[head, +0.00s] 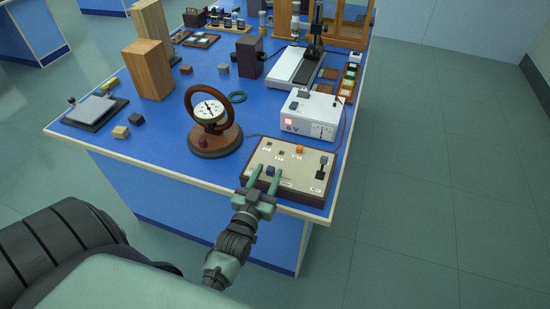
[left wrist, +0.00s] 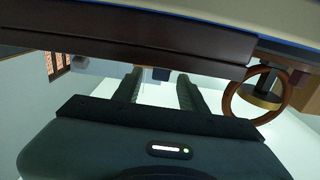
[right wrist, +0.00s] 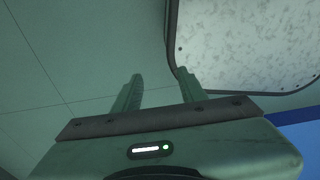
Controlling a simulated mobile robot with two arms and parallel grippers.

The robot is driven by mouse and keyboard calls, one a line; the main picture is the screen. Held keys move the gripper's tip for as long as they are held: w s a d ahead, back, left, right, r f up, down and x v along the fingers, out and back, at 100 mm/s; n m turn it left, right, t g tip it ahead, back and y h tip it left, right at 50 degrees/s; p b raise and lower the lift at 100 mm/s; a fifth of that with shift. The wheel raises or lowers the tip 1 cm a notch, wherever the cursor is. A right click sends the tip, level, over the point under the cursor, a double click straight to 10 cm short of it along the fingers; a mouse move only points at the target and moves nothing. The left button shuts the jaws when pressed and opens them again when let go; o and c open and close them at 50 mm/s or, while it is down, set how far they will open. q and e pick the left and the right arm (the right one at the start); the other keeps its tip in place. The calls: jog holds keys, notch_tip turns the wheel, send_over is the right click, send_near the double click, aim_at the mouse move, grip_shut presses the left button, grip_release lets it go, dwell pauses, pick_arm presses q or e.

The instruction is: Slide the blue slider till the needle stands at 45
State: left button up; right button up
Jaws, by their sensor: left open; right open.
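The control panel (head: 303,172) lies at the near edge of the blue bench, with a dark blue slider knob (head: 271,170) at its front left. My left gripper (head: 264,172) is open, its fingers reaching over the panel's front edge on either side of the blue slider; contact cannot be told. In the left wrist view a small blue block (left wrist: 160,74), apparently the slider, shows between the fingertips. The round dial (head: 209,110) stands upright in a brown ring; its dark needle points up and left, numbers too small to read. My right gripper (right wrist: 162,82) is open and empty.
An orange knob (head: 299,149) and a dark lever (head: 322,162) share the panel. A white power box (head: 310,113) stands behind it. Floor to the right is clear.

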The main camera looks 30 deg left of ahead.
aim_at(274, 161)
pick_arm(q)
jog(key=x, duration=0.4)
jog(key=shift+w+r, duration=0.1)
jog(key=shift+w+a+p, duration=0.15)
jog(key=shift+w+p, duration=0.15)
jog(key=shift+w, duration=0.3)
pick_arm(e)
jog(key=shift+s+r, duration=0.4)
jog(key=shift+s, duration=0.3)
pick_arm(q)
grip_shut()
